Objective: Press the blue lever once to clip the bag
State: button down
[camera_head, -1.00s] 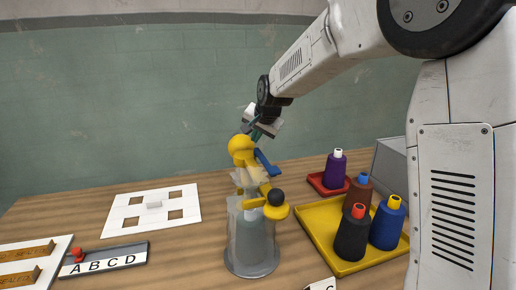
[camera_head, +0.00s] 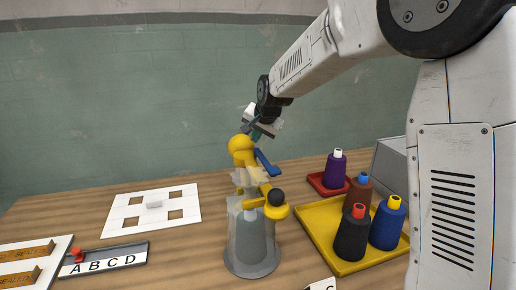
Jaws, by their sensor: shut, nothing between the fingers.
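The blue lever (camera_head: 266,162) sticks out to the right from the upper part of a yellow clipping device (camera_head: 243,150). The device has a rounded yellow head, and a black ball (camera_head: 275,197) lower on its right. A clear bag (camera_head: 250,222) hangs below its head, around a grey cylinder shape on a round grey base (camera_head: 252,268). My gripper (camera_head: 257,137) is shut and empty. It is just above the lever, close to the yellow head. I cannot tell whether its tips touch the lever.
A yellow tray (camera_head: 318,238) with several thread cones stands to the right. A small red tray (camera_head: 318,184) holds a purple cone (camera_head: 336,168). A white board with square holes (camera_head: 125,205) and a grey A B C D strip (camera_head: 103,260) lie left. Bare table lies between.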

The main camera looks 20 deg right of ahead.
aim_at(257, 149)
jog(key=shift+f, duration=0.1)
dwell(0.7)
jog(key=shift+s+f, duration=0.1)
jog(key=shift+f, duration=0.2)
jog(key=shift+s+f, duration=0.2)
jog(key=shift+f, duration=0.5)
jog(key=shift+s+f, duration=0.15)
jog(key=shift+f, duration=0.55)
dwell(1.2)
jog(key=shift+r, duration=0.2)
jog(key=shift+w+r, duration=0.1)
jog(key=shift+r, duration=0.75)
jog(key=shift+w+r, duration=0.15)
jog(key=shift+r, duration=0.75)
jog(key=shift+w+r, duration=0.2)
jog(key=shift+r, duration=0.75)
jog(key=shift+w+r, duration=0.15)
jog(key=shift+r, duration=0.75)
